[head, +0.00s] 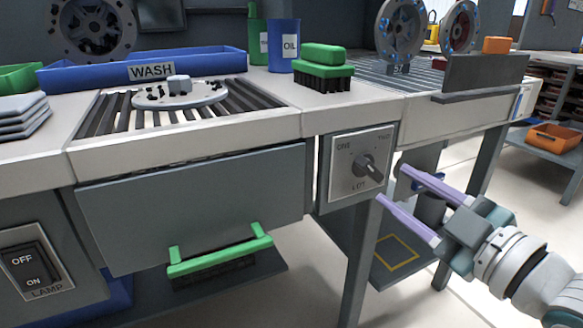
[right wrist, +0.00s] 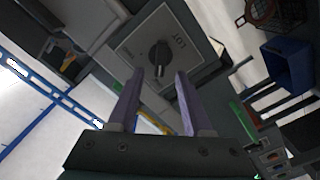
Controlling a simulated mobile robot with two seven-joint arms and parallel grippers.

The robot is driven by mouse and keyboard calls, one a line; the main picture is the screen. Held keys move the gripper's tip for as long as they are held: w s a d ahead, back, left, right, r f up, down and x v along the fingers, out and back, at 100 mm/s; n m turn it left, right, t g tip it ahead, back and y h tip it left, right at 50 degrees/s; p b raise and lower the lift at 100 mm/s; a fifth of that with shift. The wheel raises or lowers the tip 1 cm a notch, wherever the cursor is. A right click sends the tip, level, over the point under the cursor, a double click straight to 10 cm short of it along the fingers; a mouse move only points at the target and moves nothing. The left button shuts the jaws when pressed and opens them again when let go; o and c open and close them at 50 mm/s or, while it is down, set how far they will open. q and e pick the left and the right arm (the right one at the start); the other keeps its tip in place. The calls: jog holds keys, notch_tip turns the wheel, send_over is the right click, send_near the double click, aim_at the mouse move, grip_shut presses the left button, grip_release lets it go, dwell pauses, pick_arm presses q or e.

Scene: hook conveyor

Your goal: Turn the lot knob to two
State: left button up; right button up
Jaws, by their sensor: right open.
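The lot knob (head: 364,165) is a dark rotary knob on a light square plate (head: 345,188), on the table's front right. The plate reads ONE at upper left, TWO at upper right and LOT below. The knob's grip bar slants from upper left to lower right; I cannot tell for certain which end points. In the right wrist view the knob (right wrist: 160,55) shows ahead between the fingertips (right wrist: 160,76). My left gripper is out of view.
A grey drawer front with a green handle (head: 222,256) lies left of the plate. A lamp switch (head: 36,268) is at far left. A table leg (head: 357,265) stands below the knob. A green brush (head: 323,70) and blue oil can (head: 284,46) stand on top.

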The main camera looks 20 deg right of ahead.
aim_at(374, 171)
jog(key=w+b, duration=0.1)
jog(key=w, duration=0.4)
jog(key=shift+a, duration=0.2)
jog(key=shift+c, duration=0.2)
grip_shut()
